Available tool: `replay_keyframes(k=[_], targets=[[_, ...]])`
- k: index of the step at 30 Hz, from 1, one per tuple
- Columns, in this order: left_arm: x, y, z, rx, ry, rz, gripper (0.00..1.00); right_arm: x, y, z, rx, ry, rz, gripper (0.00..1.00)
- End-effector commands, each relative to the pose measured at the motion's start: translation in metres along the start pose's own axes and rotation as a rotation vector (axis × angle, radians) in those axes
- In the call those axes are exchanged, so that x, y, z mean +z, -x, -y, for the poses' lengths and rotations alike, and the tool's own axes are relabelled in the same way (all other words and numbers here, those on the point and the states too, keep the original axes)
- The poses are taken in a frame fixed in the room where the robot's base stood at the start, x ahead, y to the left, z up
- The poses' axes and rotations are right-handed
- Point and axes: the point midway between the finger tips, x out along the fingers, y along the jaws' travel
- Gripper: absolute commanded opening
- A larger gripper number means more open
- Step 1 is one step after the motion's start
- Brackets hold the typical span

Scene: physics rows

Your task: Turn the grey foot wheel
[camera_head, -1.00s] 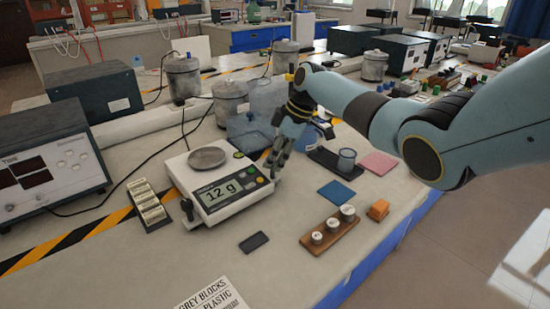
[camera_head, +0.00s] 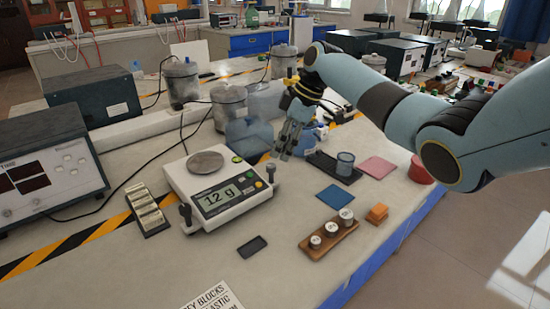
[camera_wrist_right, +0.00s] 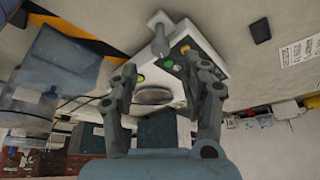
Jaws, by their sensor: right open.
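The white scale (camera_head: 217,192) has a round metal pan (camera_head: 205,162) and a display reading 12 g. A grey foot wheel (camera_head: 271,172) with a post stands at its right front corner. In the right wrist view, the foot wheel (camera_wrist_right: 160,43) shows beyond the gap between the open fingers (camera_wrist_right: 163,72). My left gripper is out of view.
A blue-tinted clear container (camera_head: 248,137) stands behind the scale, close to my gripper. A dark tray with a cup (camera_head: 345,163), a blue pad (camera_head: 336,195) and a wooden weight block (camera_head: 329,236) lie to the right. The bench in front is mostly clear.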

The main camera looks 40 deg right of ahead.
Motion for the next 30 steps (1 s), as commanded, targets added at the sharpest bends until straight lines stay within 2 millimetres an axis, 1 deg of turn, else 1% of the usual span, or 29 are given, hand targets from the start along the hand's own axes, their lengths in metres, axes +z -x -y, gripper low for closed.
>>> replay_keyframes(k=[1,3,6,10,15,30], targets=[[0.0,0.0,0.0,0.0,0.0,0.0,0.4,0.001,0.012,-0.001,0.004,0.001,0.001,0.47],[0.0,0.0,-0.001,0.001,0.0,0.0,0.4,0.001,0.027,-0.001,0.003,0.001,0.001,0.47],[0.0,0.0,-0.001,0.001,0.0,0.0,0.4,0.001,0.044,0.0,0.002,0.001,0.002,0.47],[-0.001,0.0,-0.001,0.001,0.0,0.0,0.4,0.001,0.059,-0.001,0.001,-0.001,0.001,0.47],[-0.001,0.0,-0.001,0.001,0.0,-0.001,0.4,0.0,0.065,0.0,-0.001,-0.001,0.0,0.47],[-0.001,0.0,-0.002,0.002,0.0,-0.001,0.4,0.001,0.063,0.002,-0.001,-0.002,0.002,0.47]])
